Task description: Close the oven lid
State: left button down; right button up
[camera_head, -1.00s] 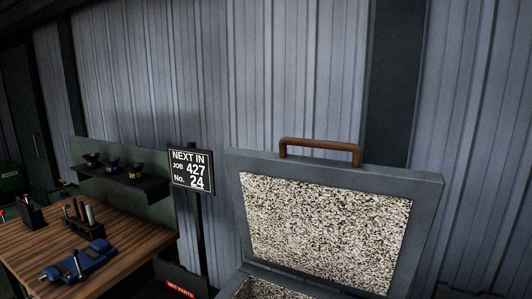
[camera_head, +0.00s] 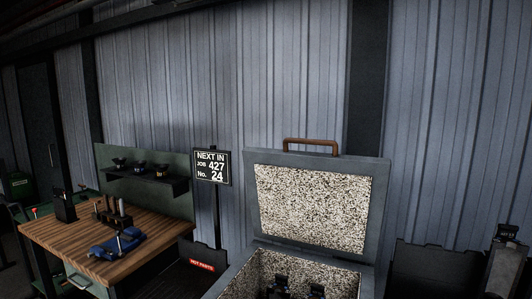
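The oven lid (camera_head: 376,205) stands raised, with a grey frame and a speckled light inner lining. A brown handle (camera_head: 311,142) is on its top edge. Below it the oven body (camera_head: 236,282) is open, and its speckled inner wall shows. Dark objects (camera_head: 281,284) show at the oven opening at the bottom of the view; I cannot tell whether they lie inside it or are part of me. I cannot make out either gripper in the head view.
A wooden workbench (camera_head: 80,238) with a blue vise (camera_head: 118,244) stands at the left. A sign (camera_head: 211,167) on a post stands between bench and oven. A dark bin labelled hot parts (camera_head: 201,265) is beside the oven. A dark panel (camera_head: 435,268) stands at the right.

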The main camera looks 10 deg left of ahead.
aim_at(334, 204)
jog(key=u, duration=1.1)
jog(key=i, duration=1.2)
jog(key=z, duration=1)
